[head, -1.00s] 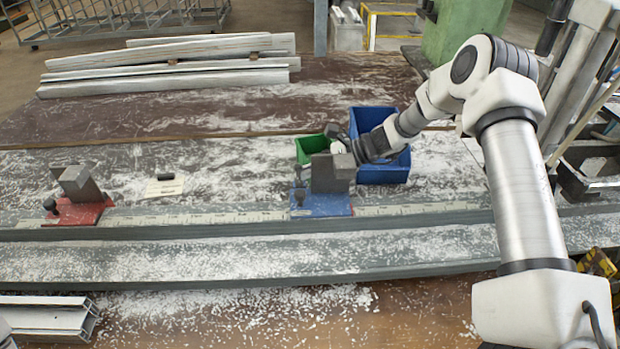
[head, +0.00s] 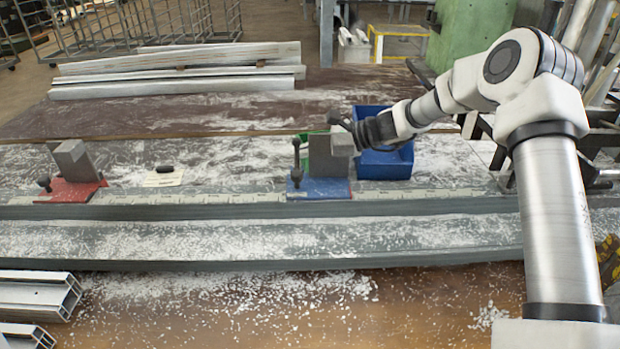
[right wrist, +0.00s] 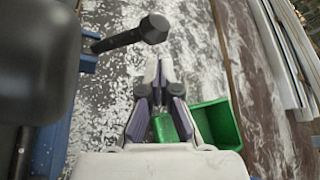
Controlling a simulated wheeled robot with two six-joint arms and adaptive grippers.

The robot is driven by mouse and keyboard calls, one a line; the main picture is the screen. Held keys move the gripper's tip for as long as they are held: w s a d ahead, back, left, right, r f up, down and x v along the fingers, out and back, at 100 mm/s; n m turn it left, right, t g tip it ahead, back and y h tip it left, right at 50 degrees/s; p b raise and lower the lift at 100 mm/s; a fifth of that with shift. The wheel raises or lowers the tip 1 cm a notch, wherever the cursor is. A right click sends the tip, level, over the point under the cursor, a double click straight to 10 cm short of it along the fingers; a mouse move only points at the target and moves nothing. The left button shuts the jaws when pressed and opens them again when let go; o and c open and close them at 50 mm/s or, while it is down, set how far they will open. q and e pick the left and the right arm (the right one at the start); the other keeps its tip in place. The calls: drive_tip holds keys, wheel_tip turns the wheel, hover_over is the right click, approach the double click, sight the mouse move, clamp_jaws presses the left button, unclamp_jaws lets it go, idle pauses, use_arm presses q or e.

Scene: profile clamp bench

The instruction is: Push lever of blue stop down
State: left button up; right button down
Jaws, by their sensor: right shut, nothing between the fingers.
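The blue stop (head: 319,194) sits on the bench rail, with a grey block on its blue base. Its dark lever (head: 297,158) stands upright left of the block, with a round knob on top. In the right wrist view the lever (right wrist: 122,40) shows at the upper left, its knob clear of the fingers. My right gripper (head: 337,118) is shut and empty, behind and above the grey block, right of the lever. In the right wrist view the fingers (right wrist: 162,68) point forward, apart from the knob. My left gripper is not in view.
A red stop (head: 70,190) with its own grey block and dark lever sits farther left on the rail. A blue bin (head: 385,165) and a green bin (right wrist: 218,125) stand behind the blue stop. Profiles (head: 180,72) lie at the back.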

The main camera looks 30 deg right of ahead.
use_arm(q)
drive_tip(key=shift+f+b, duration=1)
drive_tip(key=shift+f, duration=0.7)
use_arm(e)
drive_tip(key=shift+s+a+r+n+t, duration=0.15)
drive_tip(key=shift+s+r+n+t, duration=0.1)
drive_tip(key=shift+r, duration=0.45)
drive_tip(key=shift+s+a+r+n+t, duration=0.15)
drive_tip(key=shift+s+r, duration=0.1)
drive_tip(key=shift+r, duration=0.4)
drive_tip(key=shift+r, duration=0.1)
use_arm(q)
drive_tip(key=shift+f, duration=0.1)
use_arm(e)
drive_tip(key=shift+d, duration=0.15)
